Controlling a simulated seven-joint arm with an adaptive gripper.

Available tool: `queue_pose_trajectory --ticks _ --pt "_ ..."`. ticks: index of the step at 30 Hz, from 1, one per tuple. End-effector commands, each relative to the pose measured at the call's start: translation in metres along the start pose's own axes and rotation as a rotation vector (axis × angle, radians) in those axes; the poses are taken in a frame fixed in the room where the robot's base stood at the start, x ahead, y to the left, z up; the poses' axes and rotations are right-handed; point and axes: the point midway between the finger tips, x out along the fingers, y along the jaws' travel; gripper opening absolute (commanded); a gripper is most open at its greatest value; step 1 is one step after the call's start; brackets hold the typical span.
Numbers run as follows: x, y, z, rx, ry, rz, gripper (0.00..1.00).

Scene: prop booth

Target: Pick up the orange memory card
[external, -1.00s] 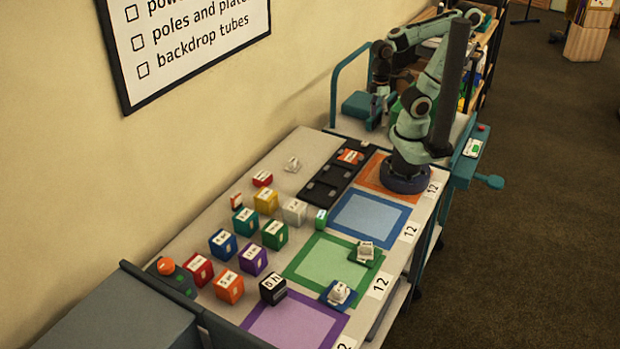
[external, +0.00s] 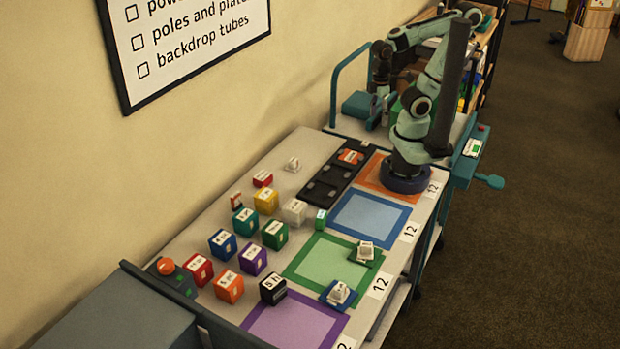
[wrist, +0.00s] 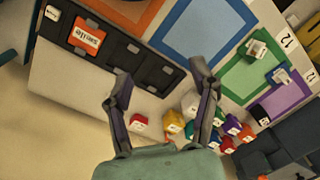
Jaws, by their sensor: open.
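An orange card-like piece with a white label (external: 350,156) lies flat in the far end of the black slotted tray (external: 322,192). It also shows at the upper left in the wrist view (wrist: 88,36). A smaller orange-red piece with a white label (external: 236,200) stands on the table among the blocks. I cannot tell for sure which of the two is the memory card. My gripper (wrist: 160,78) is open and empty, its two dark fingers apart. In the wrist view, its fingertips overlap the near side of the tray, away from the orange piece. The tray's other slots look empty.
Several coloured labelled blocks (external: 253,259) fill the table's left side, with a small green piece (external: 321,217) by the tray. Blue (external: 368,219), green and purple framed mats lie along the right. Two white-topped pieces sit near the green mat. A red button box (external: 167,268) stands at the front left.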

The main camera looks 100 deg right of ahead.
Motion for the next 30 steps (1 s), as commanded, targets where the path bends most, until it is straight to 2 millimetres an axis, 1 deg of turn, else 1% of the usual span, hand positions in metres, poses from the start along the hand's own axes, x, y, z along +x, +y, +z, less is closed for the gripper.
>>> queue_pose_trajectory --ticks 2,4,13,17,18,20,21,23,24,26,27,29,30 --pt "0.0 0.0 0.0 0.0 0.0 0.0 0.6" --pt "0.0 0.0 0.0 0.0 0.0 0.0 0.47" --pt "0.0 0.0 0.0 -0.004 0.0 0.0 0.47" --pt "0.0 0.0 -0.005 -0.088 0.025 0.001 0.47" --pt "-0.005 0.0 -0.014 -0.142 0.066 0.005 0.47" --pt "-0.027 0.0 -0.043 -0.245 0.184 0.031 0.47" --pt "-0.042 -0.001 -0.063 -0.309 0.247 0.05 0.47" --pt "-0.061 -0.003 -0.094 -0.397 0.319 0.079 0.47" --pt "-0.073 -0.003 -0.117 -0.451 0.359 0.097 0.47" --pt "-0.087 -0.003 -0.15 -0.524 0.405 0.122 0.47" --pt "-0.094 -0.003 -0.172 -0.566 0.43 0.137 0.47" --pt "-0.101 -0.002 -0.205 -0.623 0.462 0.155 0.47" --pt "-0.103 -0.001 -0.228 -0.659 0.482 0.166 0.47"
